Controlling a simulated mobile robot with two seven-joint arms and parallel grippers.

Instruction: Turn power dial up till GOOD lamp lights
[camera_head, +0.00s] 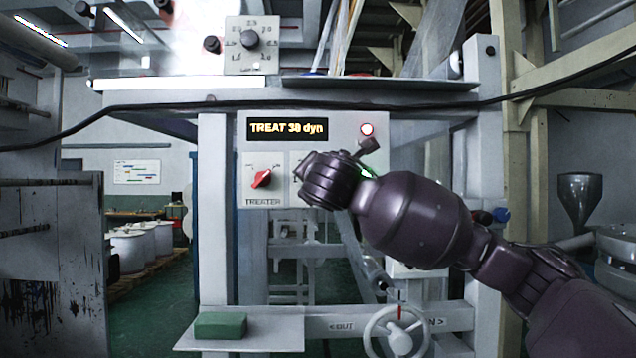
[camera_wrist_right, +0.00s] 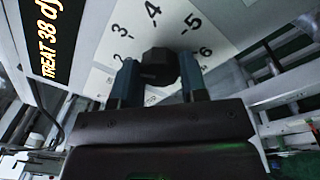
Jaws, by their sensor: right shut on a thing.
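The power dial is a black knob (camera_wrist_right: 157,58) on a white plate (camera_wrist_right: 215,28) with printed numbers, seen in the right wrist view. My right gripper (camera_wrist_right: 159,82) is shut on it, one finger on each side. In the head view my right wrist covers the dial. The treater panel's display (camera_head: 287,128) reads TREAT and what looks like 38 dyn. My left gripper is not in view.
A red switch (camera_head: 262,180) marked TREATER sits left of my wrist. A black cable (camera_head: 165,104) crosses the view above the display. A handwheel (camera_head: 397,332) and a green block (camera_head: 220,325) are below.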

